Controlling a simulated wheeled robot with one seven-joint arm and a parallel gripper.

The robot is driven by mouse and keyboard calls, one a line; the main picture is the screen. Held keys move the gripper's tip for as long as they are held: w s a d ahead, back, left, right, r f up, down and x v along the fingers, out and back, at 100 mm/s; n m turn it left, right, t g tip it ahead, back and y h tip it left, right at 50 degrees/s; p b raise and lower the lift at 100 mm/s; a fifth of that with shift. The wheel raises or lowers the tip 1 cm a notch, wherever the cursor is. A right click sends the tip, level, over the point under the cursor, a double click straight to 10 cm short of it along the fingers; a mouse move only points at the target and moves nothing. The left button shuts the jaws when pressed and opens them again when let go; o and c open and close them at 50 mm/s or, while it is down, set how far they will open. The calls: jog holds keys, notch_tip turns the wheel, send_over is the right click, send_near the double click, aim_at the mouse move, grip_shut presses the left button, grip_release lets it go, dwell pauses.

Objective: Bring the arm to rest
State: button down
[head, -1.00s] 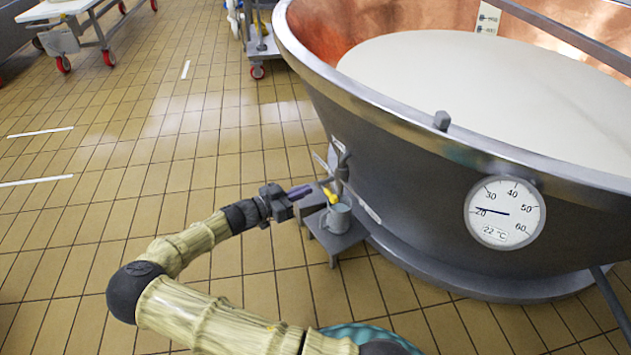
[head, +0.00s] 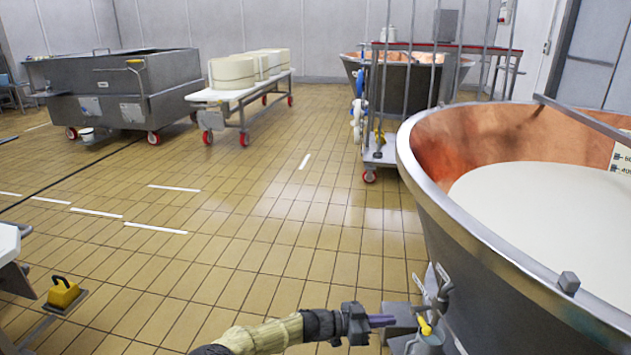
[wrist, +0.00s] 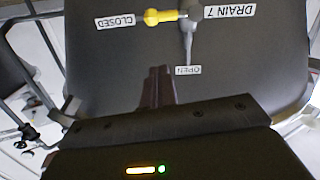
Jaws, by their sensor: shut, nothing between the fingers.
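My arm reaches in from the bottom of the head view. My gripper (head: 386,321) is shut and empty, just left of the drain valve on the copper vat (head: 470,235). The valve's yellow handle (head: 425,327) shows right of the fingertips, with a visible gap. In the wrist view, the shut fingers (wrist: 158,84) point at the vat's dark wall. The yellow handle (wrist: 160,17) lies toward the CLOSED label (wrist: 120,21). The OPEN label (wrist: 188,70) is near the fingertips, and the DRAIN 7 label (wrist: 223,12) is at the upper right.
A wheeled rack (head: 382,150) stands behind the vat. A white trolley with cheese wheels (head: 222,97) and a grey tub cart (head: 110,90) are farther back. The tiled floor (head: 270,225) between them is clear.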

jog(key=s+d+r+n+g+y+p, duration=0.1)
jog(key=s+r+n+g+y+p, duration=0.3)
jog(key=s+y, duration=0.7)
jog(key=s+a+r+n+t+y+p, duration=0.35)
jog(key=s+r+n, duration=0.2)
jog(key=r, duration=0.45)
jog(key=s+a+r+n+t+y+p, duration=0.2)
jog(key=s+a+r+n+p, duration=0.15)
jog(key=r+n, duration=0.4)
notch_tip(320, 180, up, 40)
jog(key=m+p, duration=0.1)
jog(key=p, duration=3.7)
jog(key=shift+s+m, duration=0.15)
jog(key=shift+m, duration=0.15)
